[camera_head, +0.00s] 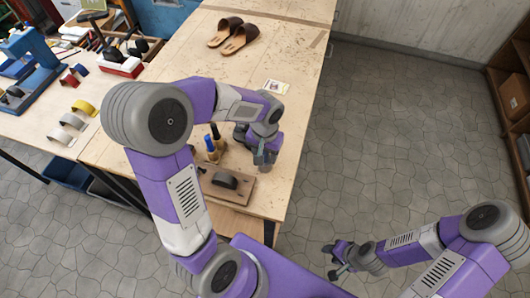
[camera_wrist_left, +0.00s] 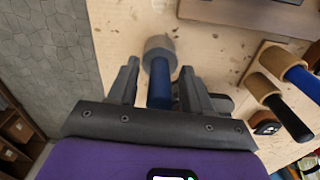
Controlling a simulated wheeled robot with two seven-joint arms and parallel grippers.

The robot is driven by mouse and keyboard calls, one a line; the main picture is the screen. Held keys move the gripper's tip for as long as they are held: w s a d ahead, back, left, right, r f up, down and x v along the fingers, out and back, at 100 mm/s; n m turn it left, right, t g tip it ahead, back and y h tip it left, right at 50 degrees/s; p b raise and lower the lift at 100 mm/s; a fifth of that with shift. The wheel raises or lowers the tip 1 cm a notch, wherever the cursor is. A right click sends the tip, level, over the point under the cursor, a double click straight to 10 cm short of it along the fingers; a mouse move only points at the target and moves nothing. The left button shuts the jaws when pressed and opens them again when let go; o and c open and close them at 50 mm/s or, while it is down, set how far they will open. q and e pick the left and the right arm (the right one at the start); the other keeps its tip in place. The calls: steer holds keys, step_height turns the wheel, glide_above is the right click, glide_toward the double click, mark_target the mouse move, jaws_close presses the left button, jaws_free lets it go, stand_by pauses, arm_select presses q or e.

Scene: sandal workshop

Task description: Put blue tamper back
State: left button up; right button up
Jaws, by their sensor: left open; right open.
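The blue tamper (camera_wrist_left: 160,85) has a dark blue handle and a round grey head (camera_wrist_left: 159,47). In the left wrist view it is between the two fingers of my left gripper (camera_wrist_left: 160,70), which are open with a gap beside the handle. In the head view my left gripper (camera_head: 263,158) is low over the table's near right part, and the tamper is mostly hidden there. A second blue-handled tool (camera_head: 210,146) and a black-handled tool (camera_head: 216,131) stand just left of it; their wooden lower parts show in the wrist view. My right gripper (camera_head: 340,257) is open and empty over the floor.
A wooden board (camera_head: 242,191) with a dark curved piece (camera_head: 225,180) lies near the table's front edge. Brown sandals (camera_head: 233,37) and a small card (camera_head: 276,87) lie farther back. The table's right edge is close to my left gripper. The floor to the right is clear.

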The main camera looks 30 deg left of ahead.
arm_select(q)
step_height(320, 180, up, 12)
steer(key=shift+r+p, duration=0.15)
steer(key=shift+p, duration=0.75)
